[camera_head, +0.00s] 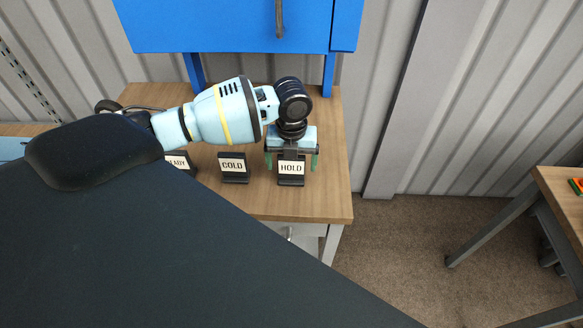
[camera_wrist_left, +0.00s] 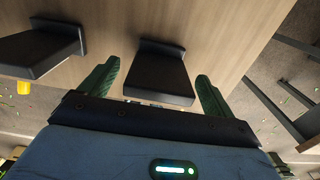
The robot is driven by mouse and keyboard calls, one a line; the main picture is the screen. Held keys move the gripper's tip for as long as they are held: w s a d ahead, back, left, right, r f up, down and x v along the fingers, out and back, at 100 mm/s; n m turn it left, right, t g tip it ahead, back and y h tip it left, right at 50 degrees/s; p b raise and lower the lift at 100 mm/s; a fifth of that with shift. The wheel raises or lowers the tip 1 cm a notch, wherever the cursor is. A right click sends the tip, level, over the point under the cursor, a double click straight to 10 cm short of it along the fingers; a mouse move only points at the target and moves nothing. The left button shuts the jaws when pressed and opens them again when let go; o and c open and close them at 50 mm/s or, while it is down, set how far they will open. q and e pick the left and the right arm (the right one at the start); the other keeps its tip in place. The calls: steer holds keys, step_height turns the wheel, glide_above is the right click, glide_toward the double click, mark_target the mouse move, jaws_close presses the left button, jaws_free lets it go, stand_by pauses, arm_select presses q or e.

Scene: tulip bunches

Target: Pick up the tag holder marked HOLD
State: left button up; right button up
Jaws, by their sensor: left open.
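The tag holder marked HOLD (camera_head: 291,168) stands on the wooden table (camera_head: 330,195) near its right end, a black stand with a white label. My left gripper (camera_head: 291,160) is above and around it, with one green finger on each side. In the left wrist view the black holder (camera_wrist_left: 158,72) lies between the two spread fingers of the gripper (camera_wrist_left: 158,90), with a gap visible on each side. The gripper is open. The lower part of the holder is partly hidden by the gripper body there. My right gripper is not in view.
A holder marked COLD (camera_head: 233,167) stands just left of HOLD. Further left, another holder (camera_head: 178,163) is partly covered by my arm, its label ending in "ADY". A blue cabinet (camera_head: 230,25) hangs behind the table. Another table (camera_head: 562,200) stands at the right.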

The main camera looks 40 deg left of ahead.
arm_select(q)
steer(key=shift+f, duration=0.45)
steer(key=c, duration=1.1)
steer(key=shift+r, duration=0.1)
steer(key=shift+r, duration=0.35)
steer(key=r, duration=0.2)
steer(key=shift+s+a+r, duration=0.25)
steer(key=shift+r, duration=0.15)
steer(key=s+a, duration=0.3)
steer(key=s, duration=0.1)
steer(key=s+a+r, duration=0.1)
steer(key=s+a, duration=0.2)
steer(key=s, duration=0.1)
steer(key=s+a, duration=0.3)
steer(key=s, duration=0.1)
steer(key=shift+a+r, duration=0.15)
steer(key=shift+a, duration=0.05)
